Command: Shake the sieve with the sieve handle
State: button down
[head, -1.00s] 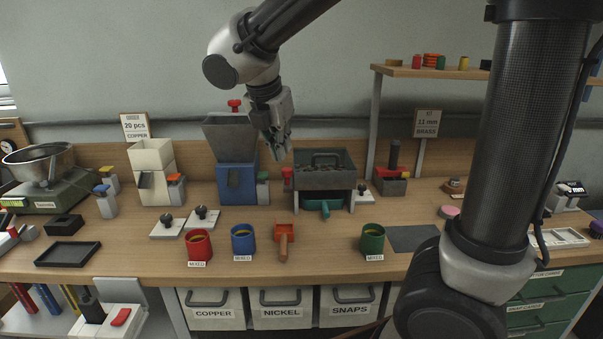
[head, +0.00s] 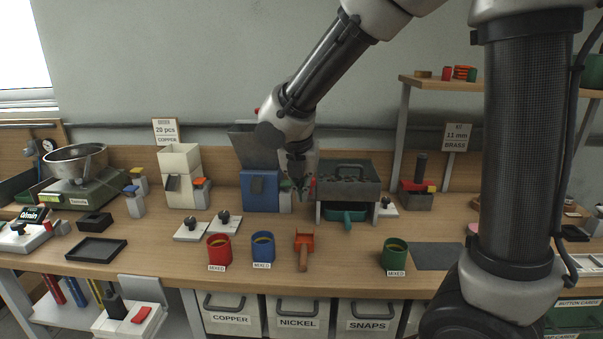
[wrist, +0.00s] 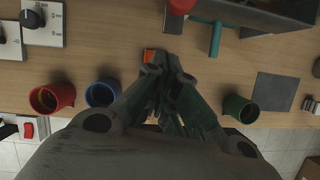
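The sieve (head: 350,183) is a dark grey box on short supports at the back of the bench, with dark pieces inside. The sieve handle (head: 351,167) is a dark arched bar on its top. The sieve's edge also shows at the top of the wrist view (wrist: 262,17). My gripper (head: 303,196) points down just left of the sieve, apart from the handle. In the wrist view its fingers (wrist: 163,60) converge with their tips close together and nothing visible between them. The handle is out of the wrist view.
A teal tray (head: 347,216) sits under the sieve. A blue hopper (head: 260,190) stands left of my gripper. Red (head: 219,249), blue (head: 263,248) and green (head: 395,255) cups and an orange scoop (head: 304,244) are in front.

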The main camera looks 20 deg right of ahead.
jog(key=w, duration=0.1)
jog(key=w+d, duration=0.2)
jog(key=shift+w+f, duration=0.4)
jog(key=w, duration=0.2)
jog(key=w+d, duration=0.1)
jog(key=w, duration=0.1)
jog(key=w+d, duration=0.1)
jog(key=w, duration=0.1)
jog(key=shift+s+a, duration=0.15)
